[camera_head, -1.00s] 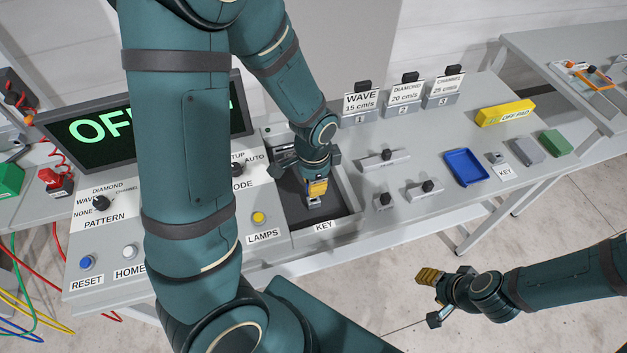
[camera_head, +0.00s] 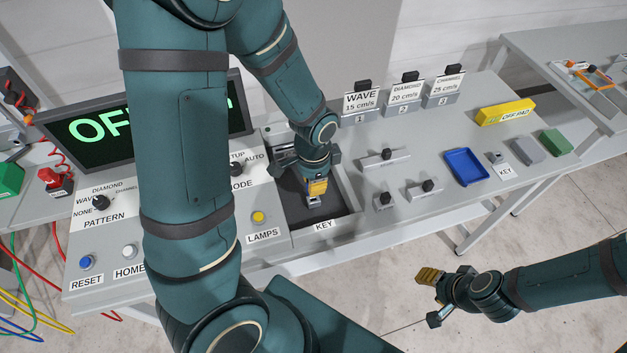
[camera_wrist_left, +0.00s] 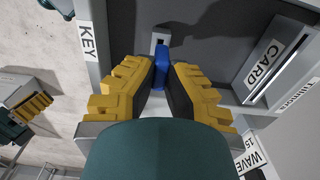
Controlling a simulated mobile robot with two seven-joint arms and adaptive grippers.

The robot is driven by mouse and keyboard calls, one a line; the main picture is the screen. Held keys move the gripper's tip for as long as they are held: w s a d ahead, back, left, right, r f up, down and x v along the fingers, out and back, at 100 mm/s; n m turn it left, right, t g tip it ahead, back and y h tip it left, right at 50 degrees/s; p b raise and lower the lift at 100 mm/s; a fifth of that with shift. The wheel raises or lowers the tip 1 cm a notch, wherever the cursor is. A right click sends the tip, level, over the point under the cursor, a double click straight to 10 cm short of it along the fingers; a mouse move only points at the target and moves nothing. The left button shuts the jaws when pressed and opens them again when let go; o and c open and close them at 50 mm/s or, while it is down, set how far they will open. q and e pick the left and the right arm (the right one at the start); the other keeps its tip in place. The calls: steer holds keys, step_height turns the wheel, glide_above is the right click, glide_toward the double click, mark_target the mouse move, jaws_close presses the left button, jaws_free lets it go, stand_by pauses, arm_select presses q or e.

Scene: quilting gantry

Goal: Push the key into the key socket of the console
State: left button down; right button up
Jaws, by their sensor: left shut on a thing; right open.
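My left gripper (camera_head: 316,190) reaches down into the dark recess labelled KEY in the console (camera_head: 283,228). In the left wrist view its yellow fingers (camera_wrist_left: 160,88) are shut on the blue key (camera_wrist_left: 161,66). The far end of the key meets the small light-grey key socket (camera_wrist_left: 159,39); I cannot tell how deep it sits. In the head view the gripper hides the key, and the light-grey piece below the fingertips is small. My right gripper (camera_head: 432,299) is open and empty, in front of the table and away from the console.
A card slot (camera_wrist_left: 272,62) lies beside the recess. LAMPS (camera_head: 258,216), HOME and RESET buttons are left of it. The screen (camera_head: 80,128) is partly hidden by my arm. Right of the recess are grey knobbed blocks, a blue tray (camera_head: 466,167) and a yellow box (camera_head: 506,112).

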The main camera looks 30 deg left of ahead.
arm_select(q)
steer(key=shift+f+b, duration=1.3)
steer(key=shift+f, duration=0.15)
stand_by(0.6)
steer(key=c, duration=1.1)
jaws_free()
steer(key=shift+o, duration=0.2)
steer(key=shift+r, duration=0.1)
step_height(320, 180, up, 12)
steer(key=shift+f, duration=0.1)
